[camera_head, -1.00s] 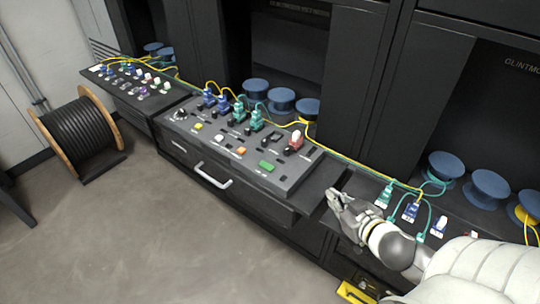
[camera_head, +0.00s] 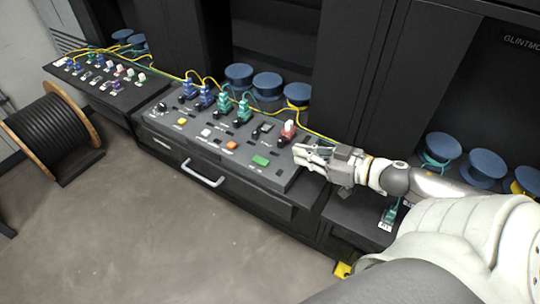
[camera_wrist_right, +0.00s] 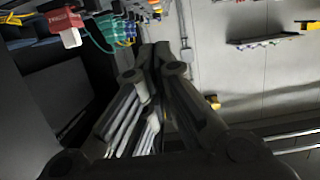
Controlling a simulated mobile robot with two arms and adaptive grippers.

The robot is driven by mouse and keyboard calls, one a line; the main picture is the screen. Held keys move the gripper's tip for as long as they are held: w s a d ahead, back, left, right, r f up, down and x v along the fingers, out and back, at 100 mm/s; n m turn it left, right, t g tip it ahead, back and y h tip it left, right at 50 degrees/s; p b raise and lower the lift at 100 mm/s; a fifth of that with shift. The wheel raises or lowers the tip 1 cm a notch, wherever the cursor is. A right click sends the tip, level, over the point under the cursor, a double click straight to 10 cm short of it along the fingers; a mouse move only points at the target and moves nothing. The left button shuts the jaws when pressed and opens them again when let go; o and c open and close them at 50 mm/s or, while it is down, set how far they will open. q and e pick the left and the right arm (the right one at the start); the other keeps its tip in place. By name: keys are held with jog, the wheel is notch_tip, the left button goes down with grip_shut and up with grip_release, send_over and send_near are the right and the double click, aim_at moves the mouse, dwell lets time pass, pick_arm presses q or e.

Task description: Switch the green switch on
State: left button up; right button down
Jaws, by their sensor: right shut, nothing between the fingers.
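The green switch (camera_head: 261,160) is a flat green rectangle near the front right corner of the dark sloped control panel (camera_head: 225,160). Whether it is on or off cannot be told. My right gripper (camera_head: 298,154) is shut and empty at the panel's right end. Its fingertips point left, a short way right of the green switch and apart from it in the picture. In the right wrist view the gripper's closed fingers (camera_wrist_right: 153,52) fill the middle, and the green switch cannot be made out there. My left gripper is not in view.
A red connector (camera_head: 288,131) with a white top stands just behind my right gripper; it also shows in the wrist view (camera_wrist_right: 66,20). Teal connectors (camera_head: 244,109), an orange button (camera_head: 231,145) and a white button (camera_head: 206,132) share the panel. A drawer handle (camera_head: 203,174) juts out below.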

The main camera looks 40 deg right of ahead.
aim_at(260, 161)
jog(key=shift+x, duration=4.9)
notch_tip(260, 161, down, 2)
jog(key=shift+w+f, duration=0.1)
jog(key=shift+w, duration=0.1)
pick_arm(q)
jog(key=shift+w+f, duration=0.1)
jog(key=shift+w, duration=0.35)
pick_arm(e)
jog(key=shift+f, duration=1)
